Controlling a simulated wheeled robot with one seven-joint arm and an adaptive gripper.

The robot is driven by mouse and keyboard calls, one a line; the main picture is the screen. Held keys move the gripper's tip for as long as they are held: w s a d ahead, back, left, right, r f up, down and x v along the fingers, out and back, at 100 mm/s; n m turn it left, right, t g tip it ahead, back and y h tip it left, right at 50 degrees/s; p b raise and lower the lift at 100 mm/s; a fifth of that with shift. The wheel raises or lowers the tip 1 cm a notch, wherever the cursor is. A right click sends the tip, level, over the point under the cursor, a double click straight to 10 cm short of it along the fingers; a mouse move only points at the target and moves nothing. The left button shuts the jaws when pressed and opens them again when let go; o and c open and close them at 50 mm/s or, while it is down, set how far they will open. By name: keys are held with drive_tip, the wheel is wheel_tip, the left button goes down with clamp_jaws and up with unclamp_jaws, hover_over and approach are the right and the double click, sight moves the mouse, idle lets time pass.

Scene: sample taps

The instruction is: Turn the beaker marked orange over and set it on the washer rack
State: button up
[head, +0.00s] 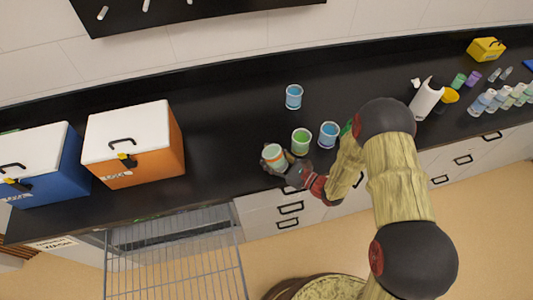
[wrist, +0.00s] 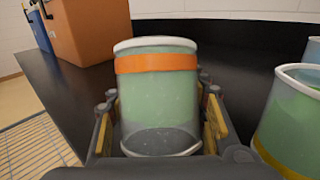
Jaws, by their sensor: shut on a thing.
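The beaker marked orange (head: 275,153) is near the front edge of the black counter, with an orange band around it and pale green inside. In the wrist view the beaker (wrist: 158,95) fills the middle, with its orange band near the top. My gripper (wrist: 160,112) is shut on it, one finger on each side; it also shows in the head view (head: 273,165). The beaker looks upright; whether its base touches the counter I cannot tell. The washer rack (head: 175,262) is a wire grid at lower left, below the counter top, and shows in the wrist view (wrist: 35,145).
A green beaker (head: 301,141) stands close right of the held one, with a blue beaker (head: 329,134) beyond it. Another blue beaker (head: 293,97) stands farther back. An orange box (head: 150,160) and a blue box (head: 65,175) stand left. Bottles (head: 490,100) are far right.

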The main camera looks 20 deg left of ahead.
sight(285, 166)
drive_tip(key=o, duration=1.1)
drive_tip(key=shift+o, duration=0.6)
drive_tip(key=v, duration=1.2)
drive_tip(key=shift+d+f, duration=0.1)
